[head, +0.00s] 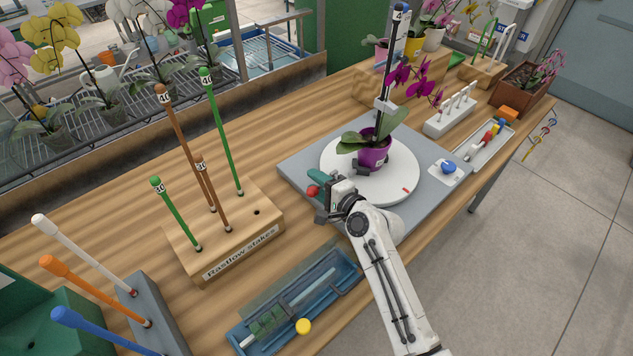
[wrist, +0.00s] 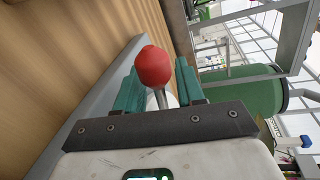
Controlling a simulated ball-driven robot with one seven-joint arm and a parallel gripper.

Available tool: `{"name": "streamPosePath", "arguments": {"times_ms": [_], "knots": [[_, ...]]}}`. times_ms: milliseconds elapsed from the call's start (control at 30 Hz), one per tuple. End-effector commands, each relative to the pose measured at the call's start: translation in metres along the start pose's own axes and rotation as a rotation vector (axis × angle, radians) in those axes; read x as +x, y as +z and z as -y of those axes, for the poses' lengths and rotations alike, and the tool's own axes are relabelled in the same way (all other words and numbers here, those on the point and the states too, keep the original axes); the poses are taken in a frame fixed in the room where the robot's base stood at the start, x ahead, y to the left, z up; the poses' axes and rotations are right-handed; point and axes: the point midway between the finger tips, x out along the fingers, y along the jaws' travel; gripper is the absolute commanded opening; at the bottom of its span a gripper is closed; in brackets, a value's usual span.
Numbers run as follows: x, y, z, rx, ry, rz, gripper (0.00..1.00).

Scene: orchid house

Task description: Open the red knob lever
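The red knob (head: 313,190) is at the left-front part of the grey base plate (head: 300,163), by the white turntable. In the wrist view the round red knob (wrist: 153,65) sits on a thin metal stem, across the gap between my teal fingers, overlapping the left one. My gripper (head: 321,188) is at the knob, with its fingers apart. In the wrist view my gripper (wrist: 160,85) shows a gap on the right side of the knob. Contact with the left finger cannot be told. The lever's base is hidden.
A purple-potted orchid (head: 373,150) stands on the turntable (head: 400,190) behind my gripper. A blue knob (head: 448,168) is on the plate's right. A wooden stake block (head: 215,245) stands left, and a blue tray (head: 345,280) lies in front. Bare bench separates the block and plate.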

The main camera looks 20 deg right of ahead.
Motion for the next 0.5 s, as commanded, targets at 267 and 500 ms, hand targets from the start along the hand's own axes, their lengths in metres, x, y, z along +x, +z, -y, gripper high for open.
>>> {"name": "streamPosePath", "arguments": {"times_ms": [267, 500], "knots": [[0.0024, 0.0002, 0.0004, 0.000, 0.000, 0.000, 0.38], [0.0021, 0.0001, 0.0003, 0.000, 0.000, 0.000, 0.18]]}}
